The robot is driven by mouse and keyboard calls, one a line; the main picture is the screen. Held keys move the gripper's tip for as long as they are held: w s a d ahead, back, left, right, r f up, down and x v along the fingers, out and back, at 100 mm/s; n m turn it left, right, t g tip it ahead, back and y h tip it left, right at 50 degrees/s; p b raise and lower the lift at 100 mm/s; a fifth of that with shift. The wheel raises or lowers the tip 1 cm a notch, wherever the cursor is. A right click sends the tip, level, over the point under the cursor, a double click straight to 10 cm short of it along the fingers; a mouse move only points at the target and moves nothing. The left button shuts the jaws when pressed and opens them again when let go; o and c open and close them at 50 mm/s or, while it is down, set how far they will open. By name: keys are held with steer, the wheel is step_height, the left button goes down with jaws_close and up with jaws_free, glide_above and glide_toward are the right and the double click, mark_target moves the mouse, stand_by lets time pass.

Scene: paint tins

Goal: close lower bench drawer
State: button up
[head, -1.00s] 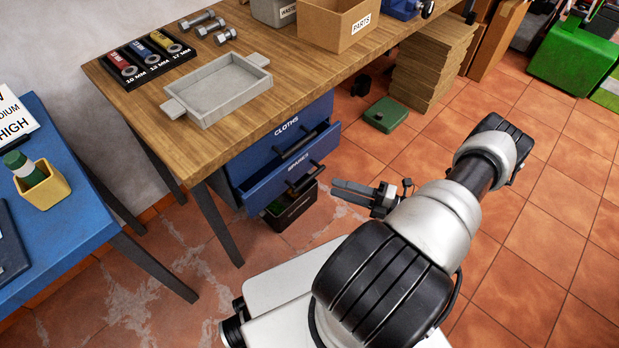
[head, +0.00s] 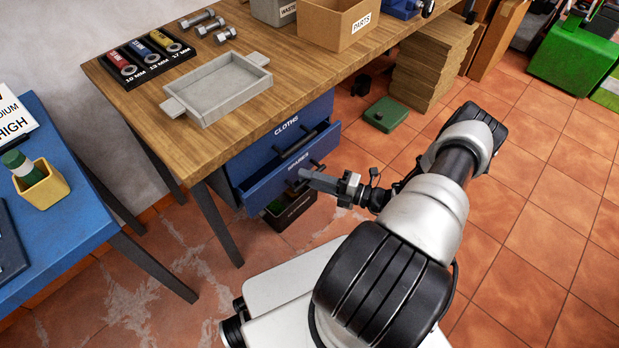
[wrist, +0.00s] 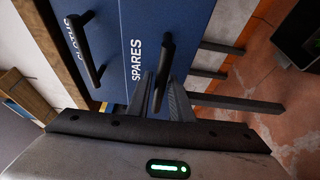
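The lower bench drawer (head: 270,190), blue and marked SPARES, stands partly pulled out under the wooden bench. Its front also shows in the wrist view (wrist: 139,25). Its dark bar handle (wrist: 164,62) passes between the fingers of my gripper (wrist: 161,82). The fingers stand apart, one on each side of the handle, with what looks like a narrow gap; I cannot tell whether they touch it. In the head view my gripper (head: 304,177) is at the drawer front and covers part of the handle.
The upper drawer (head: 283,135), marked CLOTHS, is above, with its own handle (wrist: 87,50). A dark crate (head: 291,216) is on the floor below. A bench leg (head: 216,225) stands to the left. A green box (head: 386,114) lies on the floor to the right.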

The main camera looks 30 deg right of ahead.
jaws_close()
steer(key=w, duration=0.1)
steer(key=w+a+b, duration=0.1)
steer(key=w, duration=0.1)
steer(key=shift+w+a, duration=0.1)
steer(key=shift+w, duration=0.2)
steer(key=shift+o, duration=2)
jaws_free()
steer(key=v, duration=1.7)
steer(key=shift+s+d, duration=0.15)
steer(key=shift+d, duration=0.1)
